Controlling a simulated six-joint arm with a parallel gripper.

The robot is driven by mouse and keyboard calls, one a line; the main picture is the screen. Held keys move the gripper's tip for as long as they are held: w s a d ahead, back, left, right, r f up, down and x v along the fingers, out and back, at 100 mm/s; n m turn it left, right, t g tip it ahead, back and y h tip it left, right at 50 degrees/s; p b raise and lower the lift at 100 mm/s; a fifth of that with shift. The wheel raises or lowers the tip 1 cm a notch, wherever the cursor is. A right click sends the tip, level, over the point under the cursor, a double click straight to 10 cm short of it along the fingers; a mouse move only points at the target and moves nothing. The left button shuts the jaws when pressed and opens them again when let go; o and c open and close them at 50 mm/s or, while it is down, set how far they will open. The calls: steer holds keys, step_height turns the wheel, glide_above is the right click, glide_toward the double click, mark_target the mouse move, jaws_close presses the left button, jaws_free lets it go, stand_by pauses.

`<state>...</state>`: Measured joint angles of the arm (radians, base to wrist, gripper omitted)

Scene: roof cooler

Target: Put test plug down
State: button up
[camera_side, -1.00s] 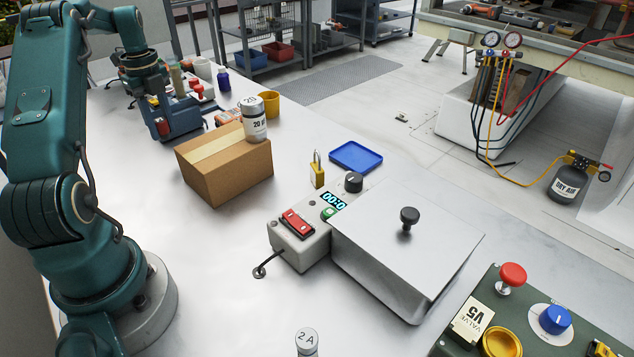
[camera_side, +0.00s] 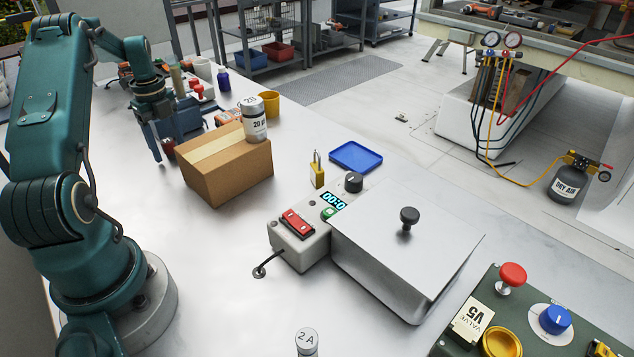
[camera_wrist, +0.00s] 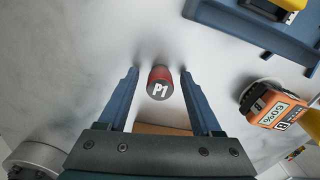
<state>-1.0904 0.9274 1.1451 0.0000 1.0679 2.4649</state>
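The test plug is a short red cylinder with a dark end marked P1. It stands out between my fingers in the wrist view (camera_wrist: 160,83), end toward the camera. In the side view it is a small red patch (camera_side: 168,147) beside the cardboard box, partly hidden by my gripper. It appears to stand on the table. My gripper (camera_side: 164,158) points down over it. In the wrist view my gripper (camera_wrist: 160,70) is open, one blue finger on each side of the plug, with a gap on both sides.
The cardboard box (camera_side: 225,170) with a grey canister (camera_side: 254,120) on it stands close right of my gripper. A blue fixture (camera_wrist: 255,28) and an orange device (camera_wrist: 265,104) are near in the wrist view. The table in front of the box is clear.

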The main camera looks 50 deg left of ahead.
mark_target(166, 140)
steer(key=shift+r, duration=0.1)
step_height(166, 140, up, 12)
steer(key=w+d+r+n, duration=0.3)
steer(key=w+d+r, duration=0.2)
steer(key=d, duration=0.3)
steer(key=d+r+n+t+y, duration=0.2)
steer(key=d+r+n, duration=0.15)
steer(key=d, duration=0.85)
steer(key=s+d+f+n+t+h, duration=0.1)
steer(key=s+d+f+n, duration=0.1)
steer(key=s+d+n, duration=0.2)
steer(key=s+d+f+n+t+h, duration=0.1)
steer(key=s+d+n, duration=0.4)
steer(key=d, duration=0.6)
steer(key=shift+s+d+f+t, duration=0.3)
steer(key=shift+s+f+t, duration=0.4)
steer(key=shift+f, duration=0.6)
steer(key=shift+w, duration=0.1)
